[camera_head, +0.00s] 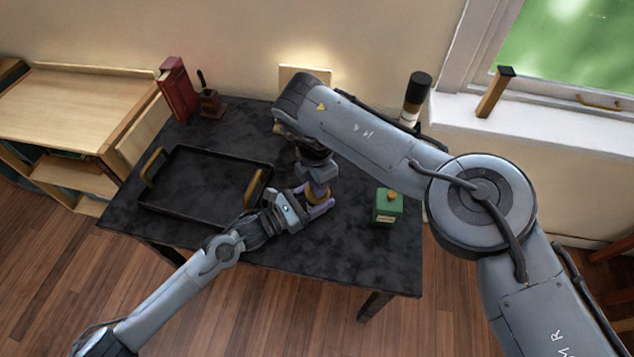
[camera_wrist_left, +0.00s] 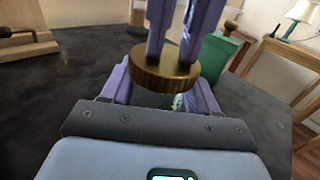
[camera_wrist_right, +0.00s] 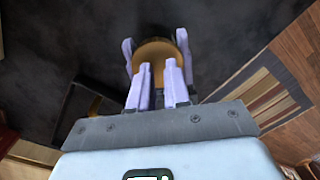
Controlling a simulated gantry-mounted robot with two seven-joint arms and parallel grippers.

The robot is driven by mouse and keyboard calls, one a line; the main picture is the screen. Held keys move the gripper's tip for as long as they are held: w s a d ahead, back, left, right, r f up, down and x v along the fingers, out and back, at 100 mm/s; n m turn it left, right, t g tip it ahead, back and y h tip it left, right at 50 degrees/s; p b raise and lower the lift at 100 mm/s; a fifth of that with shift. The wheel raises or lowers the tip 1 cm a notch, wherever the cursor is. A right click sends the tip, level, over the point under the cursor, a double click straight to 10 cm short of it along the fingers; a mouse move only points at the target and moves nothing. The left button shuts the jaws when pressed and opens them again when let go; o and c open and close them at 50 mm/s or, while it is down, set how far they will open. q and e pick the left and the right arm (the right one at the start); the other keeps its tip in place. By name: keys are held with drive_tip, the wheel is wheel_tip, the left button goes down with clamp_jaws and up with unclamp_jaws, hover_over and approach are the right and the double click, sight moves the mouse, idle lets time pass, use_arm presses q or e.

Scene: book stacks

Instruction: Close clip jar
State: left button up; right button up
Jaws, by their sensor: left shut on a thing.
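The jar has a round brass-coloured lid (camera_head: 317,196), which also shows in the left wrist view (camera_wrist_left: 165,72) and right wrist view (camera_wrist_right: 156,53). Its body is mostly hidden below the lid. My left gripper (camera_head: 320,204) is shut on the jar from the side, one purple finger on each side below the lid. My right gripper (camera_wrist_right: 158,66) comes down from above. Its two fingers are close together with a narrow gap and nothing between them. Their tips are at the top of the lid and seem to touch it. The clip cannot be made out.
A black tray (camera_head: 205,217) with brass handles lies left of the jar on the dark table (camera_head: 350,270). Red books (camera_head: 177,90) stand at the back left. The table's front right is clear.

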use_arm(q)
drive_tip(key=shift+d+r, duration=0.1)
drive_tip(key=shift+r, duration=0.3)
drive_tip(key=shift+f, duration=0.15)
use_arm(e)
drive_tip(key=shift+r, duration=1.95)
use_arm(q)
drive_tip(key=o, duration=1.6)
drive_tip(key=shift+a, duration=0.2)
drive_tip(key=p+v, duration=0.2)
drive_tip(key=v, duration=0.8)
drive_tip(key=shift+s+a, duration=0.15)
drive_tip(key=shift+a, duration=0.1)
use_arm(e)
wheel_tip(320, 180, up, 2)
use_arm(q)
drive_tip(key=shift+f, duration=0.1)
